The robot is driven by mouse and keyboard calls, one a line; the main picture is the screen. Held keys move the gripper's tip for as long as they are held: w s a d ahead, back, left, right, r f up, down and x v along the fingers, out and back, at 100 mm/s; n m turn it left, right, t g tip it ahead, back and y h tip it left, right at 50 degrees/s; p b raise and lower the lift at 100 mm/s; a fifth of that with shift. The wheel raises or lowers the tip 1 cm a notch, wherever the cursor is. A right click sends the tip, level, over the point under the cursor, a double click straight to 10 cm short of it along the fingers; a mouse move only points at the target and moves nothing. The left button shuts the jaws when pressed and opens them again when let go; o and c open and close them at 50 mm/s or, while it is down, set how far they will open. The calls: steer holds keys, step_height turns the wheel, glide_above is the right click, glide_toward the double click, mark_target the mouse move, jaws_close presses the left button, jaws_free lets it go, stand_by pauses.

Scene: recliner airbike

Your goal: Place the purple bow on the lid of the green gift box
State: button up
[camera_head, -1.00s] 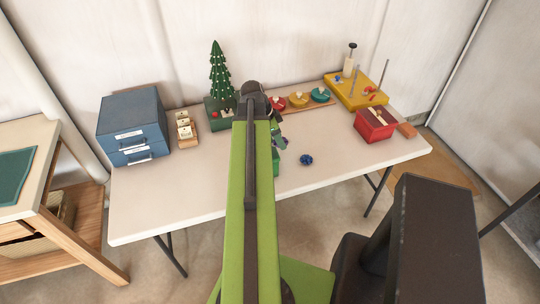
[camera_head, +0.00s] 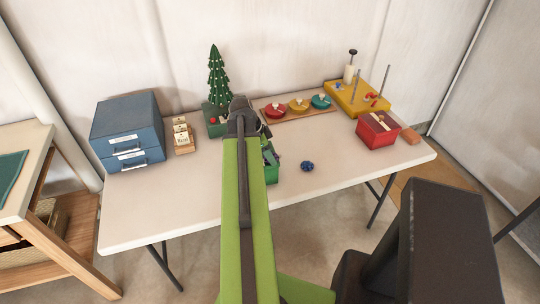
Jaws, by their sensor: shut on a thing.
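A small dark blue-purple bow (camera_head: 307,166) lies on the white table, right of the green gift box. The green gift box (camera_head: 271,173) stands on the table, partly hidden behind my green arm. Its upper part looks dark and cluttered, and I cannot make out its lid clearly. My gripper (camera_head: 264,132) is mostly hidden behind the arm, above and just behind the box. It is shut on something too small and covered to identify. The bow on the table is apart from the gripper.
A red gift box (camera_head: 378,130) and a yellow pegged tray (camera_head: 352,97) stand at right. A board (camera_head: 300,113) with round coloured pieces lies behind. A small tree (camera_head: 218,80), a card stand (camera_head: 182,137) and blue drawers (camera_head: 128,130) are at left. The table's front is clear.

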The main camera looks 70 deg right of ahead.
steer(key=o, duration=1.3)
steer(key=shift+f, duration=0.1)
steer(key=shift+r+p, duration=0.6)
steer(key=shift+p, duration=0.05)
steer(key=p+v, duration=1)
steer(key=v, duration=0.1)
steer(key=shift+a, duration=0.15)
